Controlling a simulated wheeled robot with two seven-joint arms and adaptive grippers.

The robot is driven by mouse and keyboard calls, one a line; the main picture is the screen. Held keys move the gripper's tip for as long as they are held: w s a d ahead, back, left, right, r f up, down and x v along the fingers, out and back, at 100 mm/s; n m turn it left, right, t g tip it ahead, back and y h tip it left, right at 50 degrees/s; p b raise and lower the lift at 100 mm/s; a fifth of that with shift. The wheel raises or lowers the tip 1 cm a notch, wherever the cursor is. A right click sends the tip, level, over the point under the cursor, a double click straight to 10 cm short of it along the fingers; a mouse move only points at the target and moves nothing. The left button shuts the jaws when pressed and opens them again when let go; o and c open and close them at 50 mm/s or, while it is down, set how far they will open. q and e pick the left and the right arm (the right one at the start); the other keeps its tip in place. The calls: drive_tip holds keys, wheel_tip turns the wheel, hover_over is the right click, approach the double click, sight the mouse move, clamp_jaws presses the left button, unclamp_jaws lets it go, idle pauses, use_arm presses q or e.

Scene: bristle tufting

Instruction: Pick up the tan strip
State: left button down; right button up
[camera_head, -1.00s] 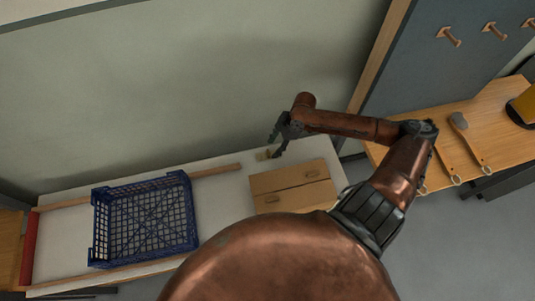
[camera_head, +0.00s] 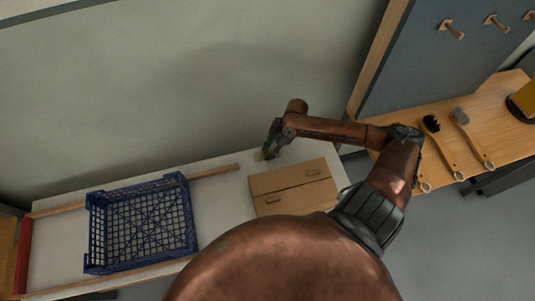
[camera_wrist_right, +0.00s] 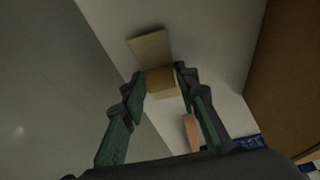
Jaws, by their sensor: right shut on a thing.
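My right gripper (camera_head: 270,150) reaches down at the back of the white table, left of the elbow of its arm. In the right wrist view its two fingers (camera_wrist_right: 161,83) are shut on the tan strip (camera_wrist_right: 161,80), which shows as a small tan block between the fingertips. A flat tan piece (camera_wrist_right: 150,46) lies just beyond it; I cannot tell whether the two are joined. In the head view only a small tan patch (camera_head: 259,156) shows beside the fingertips. My left gripper is not in view.
A cardboard box (camera_head: 292,186) stands close in front of the gripper. A blue crate (camera_head: 142,224) stands on the white table (camera_head: 222,205) to the left, by a wooden rail (camera_head: 215,172). Brushes (camera_head: 470,137) lie on the wooden bench at right. A wall rises behind.

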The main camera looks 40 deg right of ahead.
drive_tip(key=shift+c, duration=1)
drive_tip(key=shift+c, duration=0.3)
